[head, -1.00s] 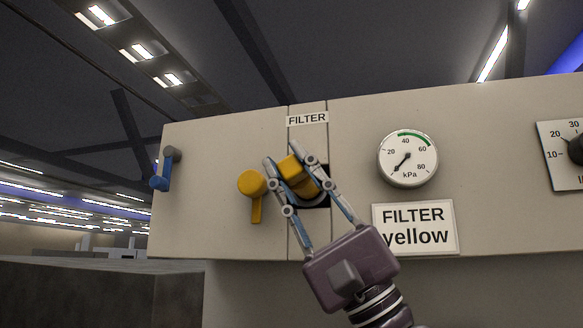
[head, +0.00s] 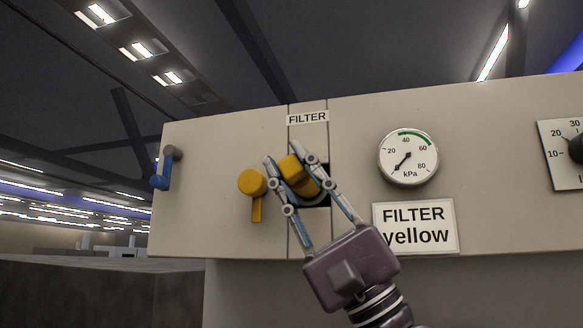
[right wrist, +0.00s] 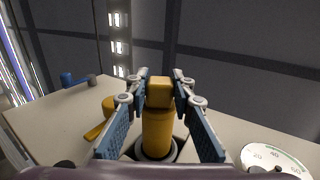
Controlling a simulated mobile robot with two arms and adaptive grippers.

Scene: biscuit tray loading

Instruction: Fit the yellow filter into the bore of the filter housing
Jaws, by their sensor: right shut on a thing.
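The yellow filter (head: 294,172) is a cylinder with a blocky top. My right gripper (head: 290,158) is shut on it, one finger on each side, in front of the panel. In the right wrist view the filter (right wrist: 157,128) stands between the fingers (right wrist: 160,95) with its lower end at the grey ring of the filter housing (right wrist: 165,155). In the head view the housing (head: 322,198) shows only in part, in a dark opening under the FILTER label, behind the filter and fingers. How deep the filter sits in the bore I cannot tell. My left gripper is not in view.
A yellow lever handle (head: 252,183) sits close to the left of my gripper. A blue lever (head: 161,176) is at the panel's left end. A pressure gauge (head: 408,158) and a "FILTER yellow" sign (head: 414,228) are to the right.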

